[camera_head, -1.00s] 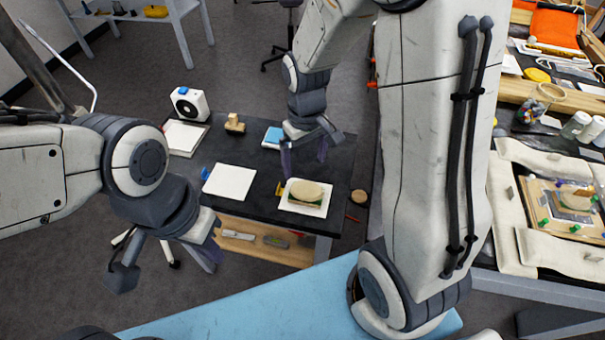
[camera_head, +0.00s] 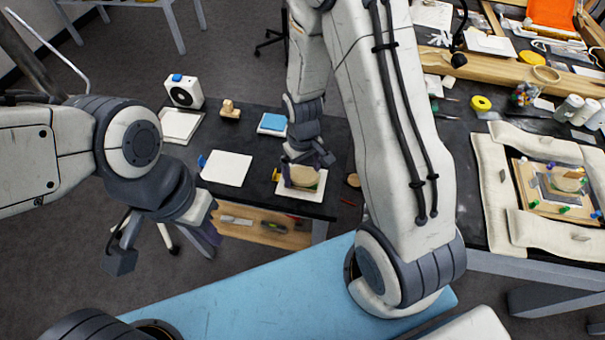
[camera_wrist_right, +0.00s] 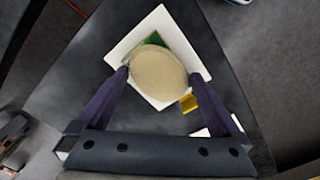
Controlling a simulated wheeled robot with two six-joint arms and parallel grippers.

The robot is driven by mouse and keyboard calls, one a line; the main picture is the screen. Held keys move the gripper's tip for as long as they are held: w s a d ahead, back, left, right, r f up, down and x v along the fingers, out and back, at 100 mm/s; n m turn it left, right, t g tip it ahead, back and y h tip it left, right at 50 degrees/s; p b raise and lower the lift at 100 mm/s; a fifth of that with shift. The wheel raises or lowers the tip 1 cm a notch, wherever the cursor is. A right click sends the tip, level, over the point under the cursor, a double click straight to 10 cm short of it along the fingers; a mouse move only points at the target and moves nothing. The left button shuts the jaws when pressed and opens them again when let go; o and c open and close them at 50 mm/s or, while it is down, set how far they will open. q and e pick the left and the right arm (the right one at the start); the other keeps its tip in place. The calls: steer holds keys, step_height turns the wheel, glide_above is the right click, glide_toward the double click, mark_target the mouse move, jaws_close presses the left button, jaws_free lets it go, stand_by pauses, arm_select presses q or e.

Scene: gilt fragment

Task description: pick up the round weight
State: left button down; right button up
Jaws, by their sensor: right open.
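The round weight (camera_head: 306,177) is a flat beige disc on a green piece, over a white square tile (camera_head: 291,190) on the dark table. In the right wrist view the weight (camera_wrist_right: 158,73) lies between the fingertips, with green showing at its upper edge. My right gripper (camera_head: 305,168) is open around the disc, one finger on each side; contact cannot be told. Its purple fingers also show in the right wrist view (camera_wrist_right: 159,78). My left gripper (camera_head: 163,248) is open and empty, in front of the dark table's left side.
A white sheet (camera_head: 227,168), a blue-topped block (camera_head: 272,123), a small wooden piece (camera_head: 229,109) and a white device (camera_head: 184,91) share the dark table. A similar disc (camera_head: 568,178) lies on the right bench among cream cushions (camera_head: 493,190). A blue surface (camera_head: 270,290) is in front.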

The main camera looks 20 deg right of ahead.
jaws_close()
steer(key=shift+r, duration=0.1)
